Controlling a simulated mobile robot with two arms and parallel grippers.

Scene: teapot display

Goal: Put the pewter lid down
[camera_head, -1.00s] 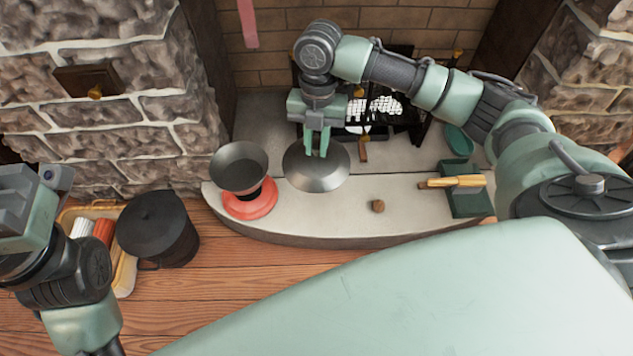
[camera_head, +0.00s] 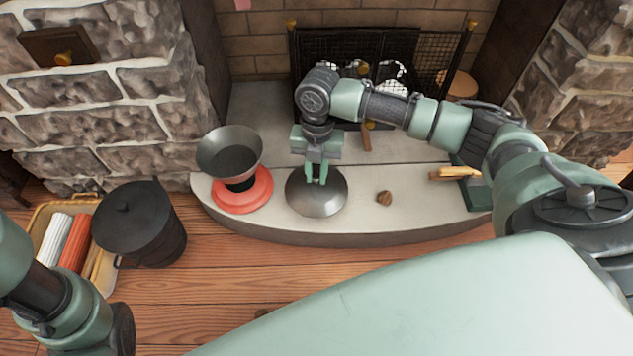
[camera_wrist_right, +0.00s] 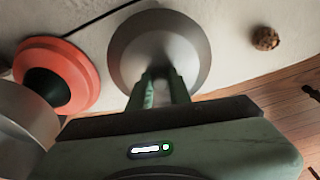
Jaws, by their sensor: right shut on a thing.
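The pewter lid (camera_head: 316,203) is a round grey dome at the front of the pale stone hearth. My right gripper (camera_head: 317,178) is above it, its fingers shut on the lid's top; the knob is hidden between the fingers. In the right wrist view the lid (camera_wrist_right: 160,40) shows beyond the two green fingertips (camera_wrist_right: 160,78). The lid is low over the hearth; I cannot tell whether it touches. My left gripper is out of the head view; only part of my left arm shows at the left edge.
A grey bowl (camera_head: 230,155) on a red round base (camera_head: 243,198) stands just left of the lid. A small brown lump (camera_head: 384,198) lies to its right. A dark green block with a wooden-handled brush (camera_head: 455,174) is farther right. A black lidded bucket (camera_head: 140,225) stands on the floor.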

